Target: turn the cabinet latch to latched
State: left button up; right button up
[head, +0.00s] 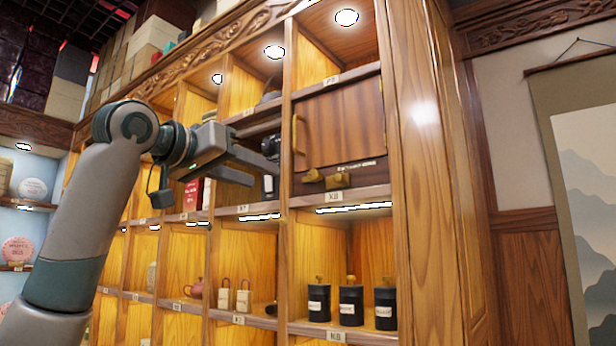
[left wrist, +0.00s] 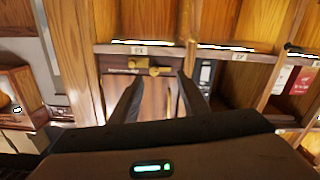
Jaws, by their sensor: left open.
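The cabinet door (head: 340,120) is a dark brown wooden panel, closed in its shelf bay, with a pale vertical handle (head: 299,134) on its left. The brass latch (head: 338,181) sits below the door's lower edge, with a smaller brass piece (head: 312,176) to its left. Whether it is latched I cannot tell. My left gripper (head: 279,147) is open and empty in front of the shelves, left of the latch. In the left wrist view the brass latch (left wrist: 139,62) lies just beyond and between the fingertips (left wrist: 158,77), apart from them. My right gripper is not in view.
Black canisters (head: 351,302) stand on the shelf below the door. A dark item (head: 269,186) and a red box (head: 192,194) stand in bays near my left gripper. A wooden post (head: 286,200) divides the bays. A hanging scroll (head: 585,190) is at the right.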

pick_arm(q)
jog(key=s+r, duration=0.2)
jog(key=r, duration=0.1)
jog(key=shift+r+h, duration=0.15)
jog(key=shift+h, duration=0.15)
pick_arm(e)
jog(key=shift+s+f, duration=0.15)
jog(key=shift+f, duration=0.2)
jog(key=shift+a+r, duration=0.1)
pick_arm(q)
jog(key=p, duration=0.4)
send_near(312, 174)
jog(key=p+x, duration=0.2)
jog(key=x, duration=0.5)
jog(key=shift+w+d+p, duration=0.2)
jog(key=shift+w+p, duration=0.05)
jog(key=shift+p, duration=0.05)
jog(key=shift+w+d, duration=0.25)
jog(key=shift+w, duration=0.1)
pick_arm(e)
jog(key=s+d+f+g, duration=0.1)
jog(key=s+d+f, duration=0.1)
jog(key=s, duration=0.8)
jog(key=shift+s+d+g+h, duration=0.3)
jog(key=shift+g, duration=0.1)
pick_arm(q)
jog(key=c, duration=1.1)
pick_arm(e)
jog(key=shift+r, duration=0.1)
